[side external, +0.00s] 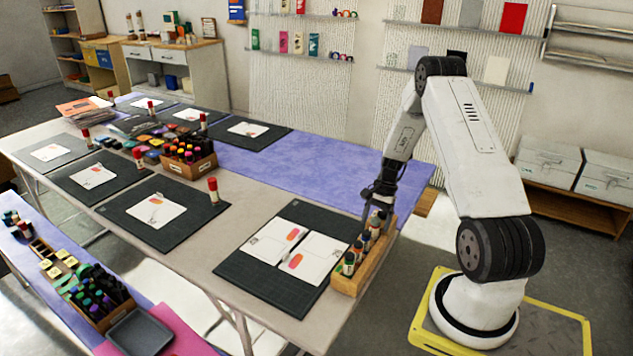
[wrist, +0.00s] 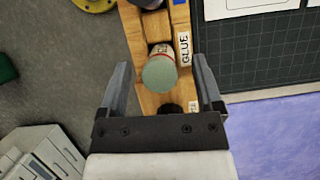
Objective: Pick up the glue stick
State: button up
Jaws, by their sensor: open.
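A round grey-green top (wrist: 159,74) stands in a compartment labelled GLUE of a wooden rack (wrist: 136,50) in the wrist view; I take it as the glue stick. My gripper (wrist: 160,62) is open, with one finger on each side of it and a gap on both sides. How high the fingers are above it I cannot tell. In the side view my gripper (side external: 370,218) points down over the far part of the rack (side external: 345,285), which holds several upright tubes. Which of them is the glue stick is unclear there.
A dark cutting mat (side external: 235,271) with white cards lies left of the rack. A dark round top (wrist: 171,109) is in the neighbouring compartment, partly hidden by my gripper. Red-capped tubes (side external: 213,190) stand on the table. The purple cloth (side external: 300,165) behind is mostly clear.

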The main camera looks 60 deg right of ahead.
jog(key=shift+a+f, duration=0.2)
jog(key=shift+f, duration=0.25)
grip_shut()
